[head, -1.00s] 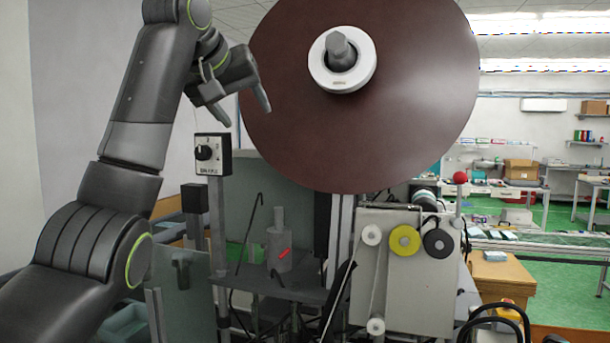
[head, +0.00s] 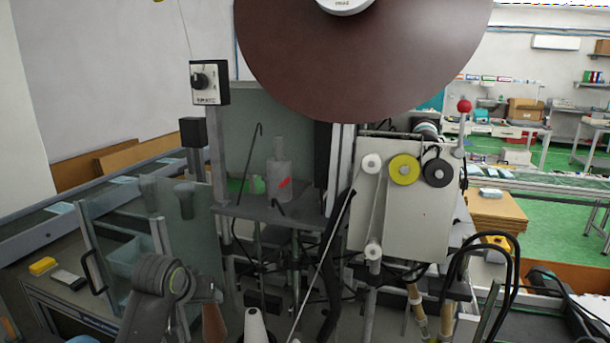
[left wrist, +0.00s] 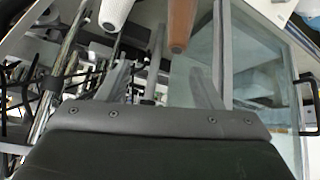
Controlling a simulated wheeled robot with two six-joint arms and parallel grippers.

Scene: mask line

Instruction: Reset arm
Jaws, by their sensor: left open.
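My left arm (head: 160,288) is low at the bottom left of the head view, in front of the machine's clear panel. Its gripper cannot be made out there. In the left wrist view my left gripper (left wrist: 163,88) has its two fingers spread apart with nothing between them. A white cone-like part (left wrist: 115,12) and a brown one (left wrist: 180,24) stand beyond the fingertips. They also show at the bottom edge of the head view, white (head: 257,328) and brown (head: 213,324). My right gripper is not in view.
The machine carries a large brown reel (head: 360,60), a control box with a dial (head: 209,83) and a roller plate (head: 405,215). A clear panel with a black handle (head: 92,271) stands at left. Black cables (head: 485,245) loop at right. A conveyor runs along the left.

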